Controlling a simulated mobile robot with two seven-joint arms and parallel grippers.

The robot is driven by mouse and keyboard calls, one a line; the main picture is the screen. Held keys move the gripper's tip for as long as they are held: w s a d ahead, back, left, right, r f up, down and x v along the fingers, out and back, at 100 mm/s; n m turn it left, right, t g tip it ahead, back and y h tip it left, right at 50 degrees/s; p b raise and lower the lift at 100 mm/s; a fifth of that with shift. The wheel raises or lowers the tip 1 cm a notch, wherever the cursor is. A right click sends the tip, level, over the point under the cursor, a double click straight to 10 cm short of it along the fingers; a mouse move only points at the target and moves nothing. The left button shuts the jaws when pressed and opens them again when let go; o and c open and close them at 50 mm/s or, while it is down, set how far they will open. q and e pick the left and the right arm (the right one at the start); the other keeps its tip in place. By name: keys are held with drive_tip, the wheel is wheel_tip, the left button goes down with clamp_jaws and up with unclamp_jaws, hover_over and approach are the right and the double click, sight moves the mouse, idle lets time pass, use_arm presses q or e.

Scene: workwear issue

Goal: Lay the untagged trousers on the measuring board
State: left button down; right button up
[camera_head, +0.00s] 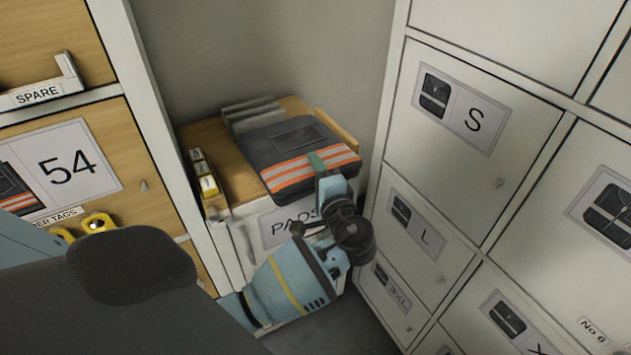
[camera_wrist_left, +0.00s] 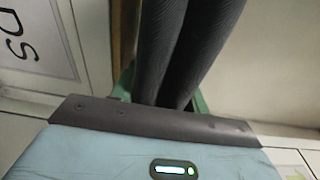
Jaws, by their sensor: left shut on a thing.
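The folded dark grey trousers (camera_head: 290,143) have orange and silver bands along the near edge. They are over the wooden top of the low PADS cabinet; I cannot tell whether they rest on it or hang just above. My left gripper (camera_head: 326,160) is shut on their near right edge, with a green fingertip on the cloth. In the left wrist view the dark cloth (camera_wrist_left: 185,45) rises between the green fingers (camera_wrist_left: 163,92). No tag shows on the visible side. The measuring board is not in view. My right gripper is not in view.
Grey pads (camera_head: 250,108) stand behind the trousers, and small yellow-labelled boxes (camera_head: 203,172) sit at the cabinet's left edge. White lockers with size labels (camera_head: 463,110) close off the right. Wooden drawers with a 54 card (camera_head: 68,165) stand at left.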

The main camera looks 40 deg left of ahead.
use_arm(q)
drive_tip(key=shift+f, duration=1.3)
drive_tip(key=shift+f, duration=0.1)
drive_tip(key=c, duration=0.7)
unclamp_jaws()
drive_tip(key=shift+f, duration=0.1)
drive_tip(key=shift+r, duration=0.2)
drive_tip(key=v, duration=1.2)
drive_tip(key=shift+b, duration=0.35)
